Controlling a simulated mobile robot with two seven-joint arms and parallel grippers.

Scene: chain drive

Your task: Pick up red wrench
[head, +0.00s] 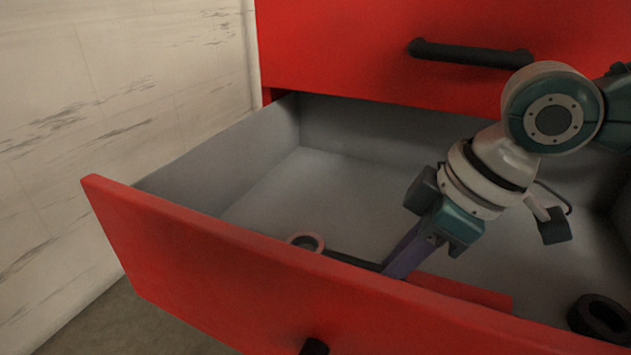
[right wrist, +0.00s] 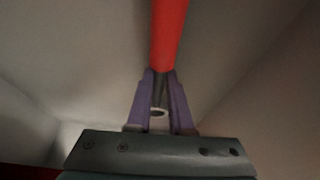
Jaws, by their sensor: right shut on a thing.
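The red wrench lies low inside the open drawer, behind its front panel, in the head view. It seems to have a ring-shaped end (head: 305,242), a dark shaft (head: 350,260) and a red handle (head: 460,290). The panel hides part of it. My right gripper (head: 400,262) reaches down into the drawer with its purple fingers shut on the wrench. In the right wrist view, the red handle (right wrist: 169,35) runs up from the dark part between the fingertips (right wrist: 158,98). I cannot tell whether the wrench touches the drawer floor. My left gripper is not in view.
The open drawer has a red front panel (head: 200,245) and grey inner walls. A black ring-shaped object (head: 600,318) lies at the right of the drawer. A closed red drawer with a black handle (head: 470,54) is above. A pale wall (head: 120,90) stands at left.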

